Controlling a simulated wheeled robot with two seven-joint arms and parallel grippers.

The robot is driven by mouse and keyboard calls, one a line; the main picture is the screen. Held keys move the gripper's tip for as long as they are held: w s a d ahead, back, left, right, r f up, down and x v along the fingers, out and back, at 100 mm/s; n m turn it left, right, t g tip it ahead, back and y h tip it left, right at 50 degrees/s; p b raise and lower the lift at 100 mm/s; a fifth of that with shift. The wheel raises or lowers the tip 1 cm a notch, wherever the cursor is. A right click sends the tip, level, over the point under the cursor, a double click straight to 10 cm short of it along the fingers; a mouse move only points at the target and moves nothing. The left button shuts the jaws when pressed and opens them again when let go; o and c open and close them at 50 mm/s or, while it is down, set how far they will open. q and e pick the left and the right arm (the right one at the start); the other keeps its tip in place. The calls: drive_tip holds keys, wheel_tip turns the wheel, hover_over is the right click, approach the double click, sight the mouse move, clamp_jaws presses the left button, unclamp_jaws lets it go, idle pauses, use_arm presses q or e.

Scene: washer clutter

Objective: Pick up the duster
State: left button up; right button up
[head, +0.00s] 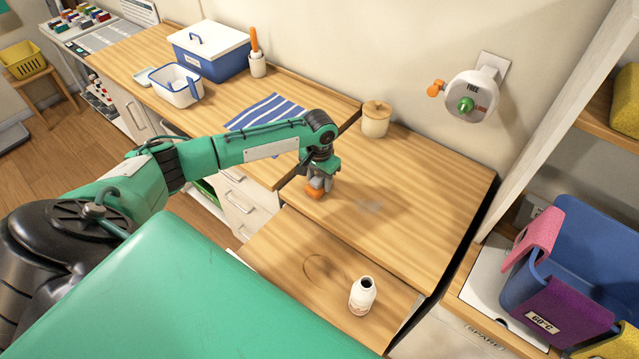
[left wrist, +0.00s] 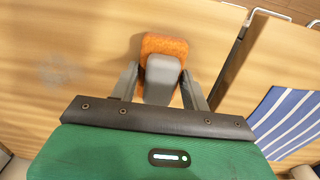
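The duster (head: 315,194) is a small block with an orange base and a grey upper part, on the wooden worktop. It also shows in the left wrist view (left wrist: 165,47). My left gripper (head: 318,180) points down over it. In the left wrist view my left gripper (left wrist: 162,85) has its fingers apart, one on each side of the grey part. A gap shows at the left finger; the right finger is very close, and contact cannot be told. My right gripper is not in view.
A lidded wooden jar (head: 376,120) stands behind the gripper. A striped cloth (head: 266,113) lies to the left. A white bottle (head: 362,296) stands on a lower surface in front. A wall dial (head: 472,98) is at the back. The worktop right of the duster is clear.

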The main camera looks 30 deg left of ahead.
sight(320, 177)
use_arm(q)
drive_tip(key=shift+r, duration=0.15)
drive_tip(key=shift+r, duration=0.25)
wheel_tip(320, 177, up, 19)
drive_tip(key=b, duration=0.4)
drive_tip(key=shift+r+b, duration=0.15)
drive_tip(key=shift+b, duration=0.2)
